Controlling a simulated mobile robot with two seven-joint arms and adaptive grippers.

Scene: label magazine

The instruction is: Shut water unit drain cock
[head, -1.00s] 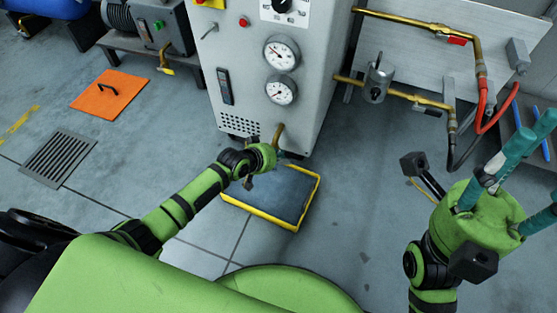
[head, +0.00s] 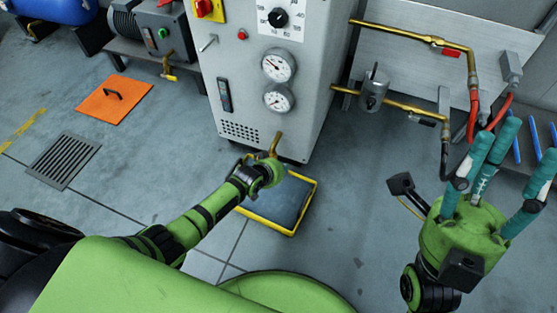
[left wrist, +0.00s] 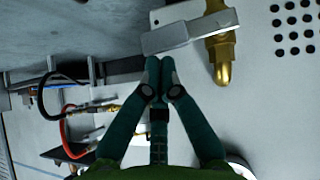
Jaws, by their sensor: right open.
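The drain cock is a brass valve (left wrist: 222,55) with a flat grey lever (left wrist: 180,36), at the top of the left wrist view. In the head view its brass pipe (head: 275,143) comes out low on the grey water unit (head: 265,100). My left gripper (left wrist: 160,64) has its teal fingertips together, with nothing seen between them, just beside the lever's free end. I cannot tell whether they touch it. In the head view the left hand hides its own fingers and part of the cock. My right gripper (head: 508,155) is open and empty, fingers spread, at the right.
A yellow-rimmed tray (head: 312,203) lies on the floor below the cock. Brass pipes (head: 405,105), a grey filter (head: 373,90) and red and black hoses (head: 472,115) are on the right. An orange floor plate (head: 100,105) and a drain grate (head: 63,160) lie left.

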